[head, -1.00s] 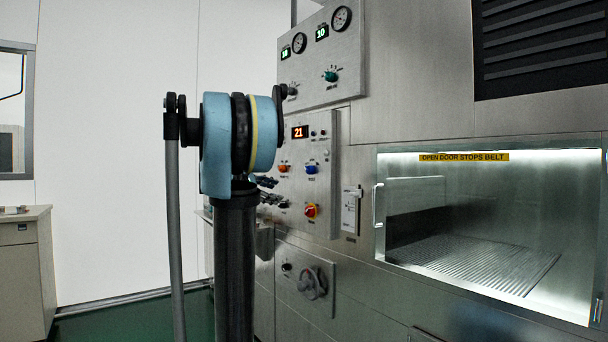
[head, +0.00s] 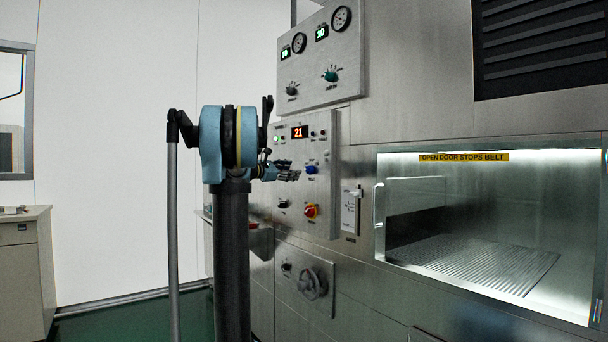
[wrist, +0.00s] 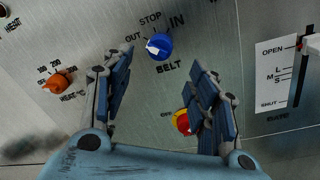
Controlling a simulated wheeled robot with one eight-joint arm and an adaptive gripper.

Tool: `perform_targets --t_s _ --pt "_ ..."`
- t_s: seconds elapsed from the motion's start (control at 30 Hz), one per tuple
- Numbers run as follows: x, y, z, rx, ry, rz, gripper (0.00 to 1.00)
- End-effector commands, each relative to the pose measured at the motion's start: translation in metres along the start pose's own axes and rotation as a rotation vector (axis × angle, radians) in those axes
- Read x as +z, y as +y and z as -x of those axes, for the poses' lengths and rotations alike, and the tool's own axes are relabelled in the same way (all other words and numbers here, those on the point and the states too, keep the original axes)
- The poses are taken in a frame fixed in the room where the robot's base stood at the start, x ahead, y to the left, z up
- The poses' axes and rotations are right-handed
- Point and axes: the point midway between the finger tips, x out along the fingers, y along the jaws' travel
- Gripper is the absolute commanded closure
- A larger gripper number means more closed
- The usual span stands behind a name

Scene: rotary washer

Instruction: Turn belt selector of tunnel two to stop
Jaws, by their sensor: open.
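The blue belt selector (wrist: 159,46) is on the metal panel, with OUT, STOP and IN printed above it and BELT below. Its white pointer is on the left side of the knob, toward OUT. It also shows in the head view (head: 311,169). My gripper (wrist: 160,72) is open and empty, its two fingers spread below and either side of the blue knob in the wrist view, apart from it. In the head view my gripper (head: 290,172) points at the panel just left of the blue knob. No tunnel number is readable.
An orange HEAT knob (wrist: 63,77) is left of the fingers. A red and yellow knob (wrist: 183,121) is partly hidden behind the right finger. A GATE slider plate (wrist: 288,72) is at the right. A lit window (head: 480,225) lies right of the panel.

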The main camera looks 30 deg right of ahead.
Motion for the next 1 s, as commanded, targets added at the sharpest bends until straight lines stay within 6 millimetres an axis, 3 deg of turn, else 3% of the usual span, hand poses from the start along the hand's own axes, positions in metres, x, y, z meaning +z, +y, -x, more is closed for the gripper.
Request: perform_targets --t_s 0.3,0.5,0.97,1.0 --pt "0.000 -0.001 -0.056 -0.002 -0.001 0.000 0.46" --pt "0.000 0.000 -0.080 -0.001 0.000 -0.001 0.46" --pt "0.000 0.000 -0.091 0.000 0.000 -0.001 0.46" --pt "0.000 0.000 -0.091 0.000 0.000 -0.001 0.53"
